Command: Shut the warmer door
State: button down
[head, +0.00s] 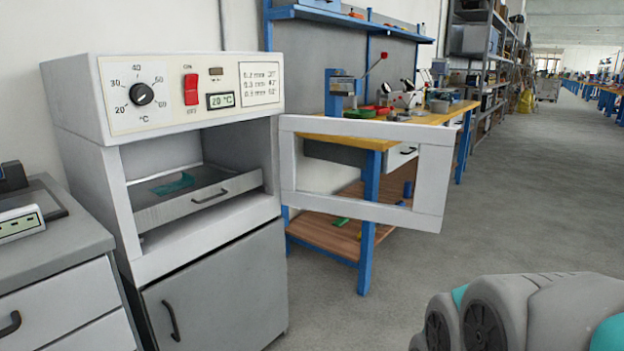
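The warmer (75,90) is a light grey cabinet at the left, with a dial, a red switch and a small display reading 20 °C on its top panel. Its door (432,180) is a white frame with a window opening, hinged at the right side of the chamber. The door stands wide open, swung out to the right. Inside the chamber is a drawer-like tray (155,215) with a dark handle, and a teal piece (174,183) lies in it. A grey and teal part of my arm shows at the bottom right. My gripper is not visible.
A grey drawer cabinet (60,305) stands at the left beside the warmer. A workbench (368,215) with blue legs and tools stands behind the open door. Shelving (490,60) lines the back wall. The grey floor (540,200) at the right is clear.

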aim_at(435, 161)
jog(key=i+l+z, duration=0.65)
jog(key=i, duration=0.2)
jog(key=i+l+z, duration=0.3)
jog(key=i, duration=0.2)
jog(key=i+z, duration=0.35)
jog(key=i, duration=0.15)
jog(key=i+u, duration=0.4)
jog(key=i+l+u, duration=0.15)
jog(key=u, duration=0.2)
jog(key=i+u, duration=0.15)
jog(key=u, duration=0.3)
jog(key=i+u, duration=0.1)
jog(key=u, duration=0.35)
jog(key=i+l+u, duration=0.1)
jog(key=u, duration=0.35)
jog(key=i+l+u, duration=0.1)
jog(key=u, duration=0.35)
jog(key=l+u, duration=0.25)
jog(key=u, duration=0.2)
jog(key=i+l+u, duration=0.15)
jog(key=u, duration=0.25)
jog(key=i+l+u, duration=0.1)
jog(key=u, duration=0.25)
jog(key=i+l+u, duration=0.1)
jog(key=l+u, duration=0.45)
jog(key=u, duration=0.25)
jog(key=i, duration=0.05)
